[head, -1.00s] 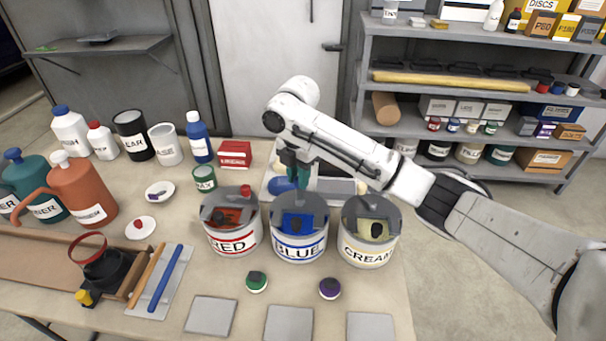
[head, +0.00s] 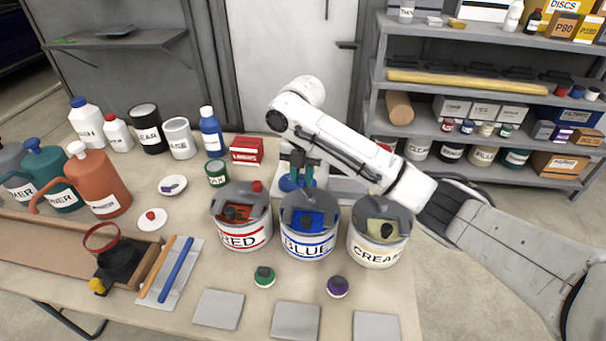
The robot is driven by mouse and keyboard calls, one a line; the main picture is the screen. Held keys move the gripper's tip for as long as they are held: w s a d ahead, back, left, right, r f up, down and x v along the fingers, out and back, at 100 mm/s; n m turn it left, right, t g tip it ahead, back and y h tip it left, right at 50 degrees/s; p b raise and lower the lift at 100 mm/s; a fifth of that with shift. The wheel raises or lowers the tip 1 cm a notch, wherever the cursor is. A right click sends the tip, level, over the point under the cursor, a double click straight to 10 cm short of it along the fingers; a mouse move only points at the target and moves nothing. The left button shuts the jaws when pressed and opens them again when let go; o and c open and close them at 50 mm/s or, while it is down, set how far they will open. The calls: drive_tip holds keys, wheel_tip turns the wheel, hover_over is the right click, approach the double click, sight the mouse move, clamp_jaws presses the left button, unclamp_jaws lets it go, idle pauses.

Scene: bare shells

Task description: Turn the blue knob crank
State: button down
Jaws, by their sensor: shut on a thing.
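The can labelled BLUE (head: 308,243) stands in the middle of a row of three paint cans, with a grey lid and blue paint in its opening. The blue knob (head: 288,184) shows at the back edge of its lid, partly covered by the fingers. My gripper (head: 298,178) reaches down from above behind the can, its dark teal fingers shut on the blue knob. The fingertips and the crank's lower part are mostly hidden.
The RED can (head: 241,236) and CREAM can (head: 377,250) stand close on either side. A grey tray (head: 345,190) lies behind. Green (head: 264,277) and purple (head: 337,287) pots and several grey pads are in front. Bottles crowd the table's left.

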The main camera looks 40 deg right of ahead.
sight(302, 178)
drive_tip(key=c, duration=0.9)
unclamp_jaws()
wheel_tip(302, 178, up, 11)
drive_tip(key=p, duration=0.1)
drive_tip(key=shift+f, duration=0.15)
